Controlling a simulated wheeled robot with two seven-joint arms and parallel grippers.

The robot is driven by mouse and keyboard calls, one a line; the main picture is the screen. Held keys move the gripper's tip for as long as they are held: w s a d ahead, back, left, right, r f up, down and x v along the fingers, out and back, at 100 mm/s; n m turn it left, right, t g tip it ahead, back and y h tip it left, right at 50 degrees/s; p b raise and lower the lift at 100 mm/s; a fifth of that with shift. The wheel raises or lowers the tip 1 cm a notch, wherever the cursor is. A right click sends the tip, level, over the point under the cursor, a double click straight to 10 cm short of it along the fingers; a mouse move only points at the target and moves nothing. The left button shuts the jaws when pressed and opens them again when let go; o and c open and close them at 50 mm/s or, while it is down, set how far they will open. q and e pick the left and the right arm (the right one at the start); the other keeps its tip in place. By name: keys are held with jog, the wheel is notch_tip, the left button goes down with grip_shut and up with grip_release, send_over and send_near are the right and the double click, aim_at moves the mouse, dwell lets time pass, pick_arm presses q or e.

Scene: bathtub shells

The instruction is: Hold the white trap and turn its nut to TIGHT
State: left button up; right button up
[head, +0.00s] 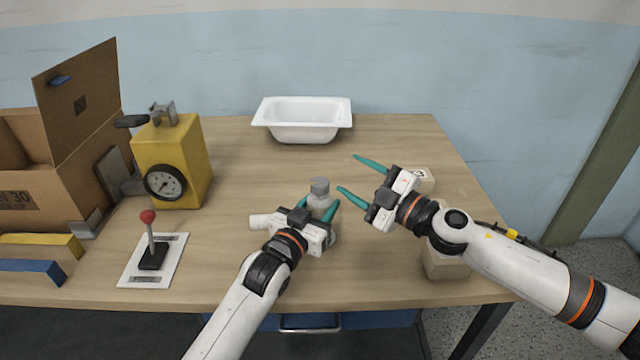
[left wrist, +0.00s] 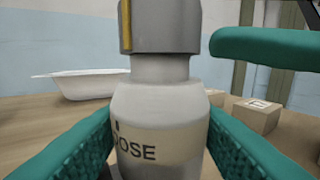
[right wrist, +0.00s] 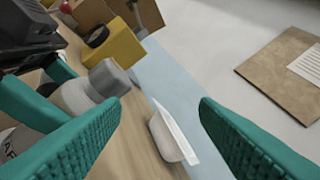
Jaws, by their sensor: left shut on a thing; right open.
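Lettering ending in "OOSE" shows on the trap's body (left wrist: 155,155) below the nut. My left gripper (head: 317,208) is shut on the trap's body, a finger on each side. My right gripper (head: 348,174) is open and empty, right of the nut and apart from it. In the right wrist view the nut (right wrist: 108,78) lies left of both fingers, not between them.
A white tub (head: 302,136) sits at the back. A yellow gauge box (head: 178,150), a red-knobbed lever (head: 150,240) and a cardboard box (head: 35,180) stand left. Small tan blocks (head: 445,262) sit under my right arm.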

aim_at(327, 189)
jog(key=s+f+m+h, duration=0.2)
jog(key=s+m, duration=0.6)
jog(key=m, duration=0.4)
jog(key=shift+t, duration=0.3)
jog(key=x, duration=1.1)
jog(key=shift+w, duration=0.35)
jog(key=c, duration=1)
